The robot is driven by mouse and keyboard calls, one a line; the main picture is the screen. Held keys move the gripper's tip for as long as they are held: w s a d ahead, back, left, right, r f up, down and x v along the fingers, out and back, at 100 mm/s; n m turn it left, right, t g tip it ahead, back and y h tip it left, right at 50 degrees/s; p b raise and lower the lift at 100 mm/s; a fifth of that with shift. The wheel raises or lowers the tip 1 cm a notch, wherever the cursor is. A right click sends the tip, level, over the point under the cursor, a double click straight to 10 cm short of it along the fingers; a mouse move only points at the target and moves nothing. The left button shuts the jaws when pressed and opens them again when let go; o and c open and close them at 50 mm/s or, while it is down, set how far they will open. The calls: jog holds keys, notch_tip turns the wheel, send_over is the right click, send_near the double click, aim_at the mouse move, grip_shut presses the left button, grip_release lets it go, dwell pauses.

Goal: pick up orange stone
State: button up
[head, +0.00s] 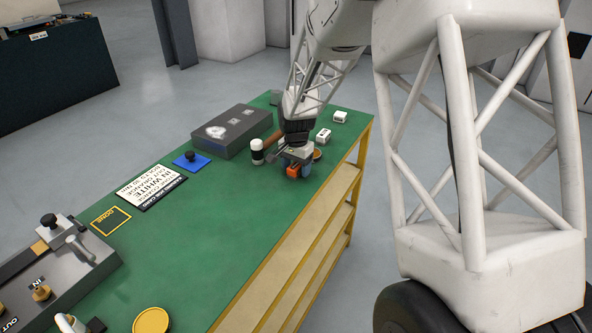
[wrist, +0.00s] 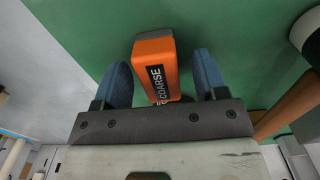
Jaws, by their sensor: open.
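The orange stone (head: 292,171) is a small orange block on the green bench top, near its right edge. In the wrist view the orange stone (wrist: 154,52) shows a black side label reading COARSE. My gripper (head: 294,166) is down at the stone, with its blue fingertips on either side of it. In the wrist view my gripper (wrist: 162,80) is open, and a gap shows between the stone and each finger, wider on the right. The near end of the stone is partly hidden by the gripper body.
A hammer with a black and white head (head: 257,151) lies just left of my gripper. A grey box (head: 231,131) stands behind it. White blocks (head: 323,135) and a round orange disc (head: 317,154) are close on the right. The bench middle in front is clear.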

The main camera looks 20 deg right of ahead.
aim_at(296, 165)
dwell(0.4)
jog(key=c, duration=1.1)
jog(key=shift+r, duration=0.15)
jog(key=shift+r, duration=1.4)
jog(key=shift+s+r, duration=0.2)
jog(key=shift+r, duration=0.1)
jog(key=s, duration=0.5)
jog(key=s+r, duration=0.1)
jog(key=s, duration=0.9)
jog(key=shift+s+a+r, duration=0.2)
jog(key=shift+s+a, duration=0.1)
